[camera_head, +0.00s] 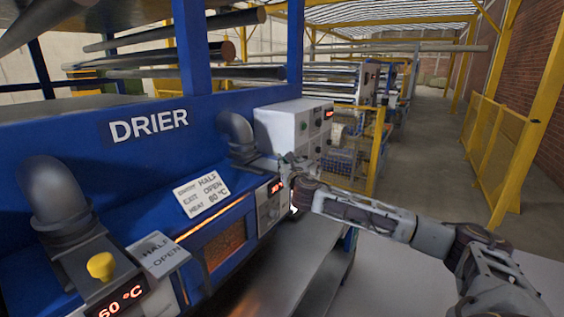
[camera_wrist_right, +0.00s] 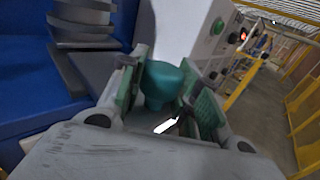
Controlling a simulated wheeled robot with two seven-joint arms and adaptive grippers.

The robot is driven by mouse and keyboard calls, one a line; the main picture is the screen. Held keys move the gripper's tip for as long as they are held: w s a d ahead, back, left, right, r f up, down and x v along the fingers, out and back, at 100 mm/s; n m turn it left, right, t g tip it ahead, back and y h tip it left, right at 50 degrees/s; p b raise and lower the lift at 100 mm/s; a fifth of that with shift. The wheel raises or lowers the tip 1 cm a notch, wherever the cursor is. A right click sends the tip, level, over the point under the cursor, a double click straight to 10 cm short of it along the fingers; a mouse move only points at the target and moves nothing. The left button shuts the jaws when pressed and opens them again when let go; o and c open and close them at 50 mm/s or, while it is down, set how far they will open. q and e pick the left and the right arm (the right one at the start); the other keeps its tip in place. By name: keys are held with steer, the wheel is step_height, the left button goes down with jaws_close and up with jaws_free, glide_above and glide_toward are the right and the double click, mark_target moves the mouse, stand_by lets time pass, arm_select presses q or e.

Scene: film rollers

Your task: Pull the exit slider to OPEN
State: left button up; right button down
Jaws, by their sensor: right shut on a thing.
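The exit slider's teal knob (camera_wrist_right: 163,82) stands between the fingers of my right gripper (camera_head: 290,172), which is shut on it. The knob is hidden behind the gripper in the head view. The gripper is at the far end of the blue drier (camera_head: 150,160), beside the grey exit duct elbow (camera_head: 238,133). The exit slider's position marks are hidden or too small to read. A white sign (camera_head: 202,194) on the drier reads ENTRY HALF, EXIT OPEN, HEAT 60 °C. My left gripper is not in view.
A yellow knob (camera_head: 101,265) sits by the near duct elbow (camera_head: 58,195), beside a HALF/OPEN plate (camera_head: 160,254) and a 60 °C display (camera_head: 122,300). A light grey control box (camera_head: 295,132) stands just beyond my right gripper. The floor on the right is open.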

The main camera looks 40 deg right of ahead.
steer(key=shift+s+d, duration=0.4)
steer(key=shift+s, duration=0.35)
steer(key=c, duration=1.3)
jaws_free()
steer(key=o, duration=0.3)
steer(key=shift+s+d, duration=0.1)
steer(key=shift+s, duration=0.15)
steer(key=shift+w, duration=0.15)
steer(key=shift+a, duration=0.2)
steer(key=shift+v, duration=6)
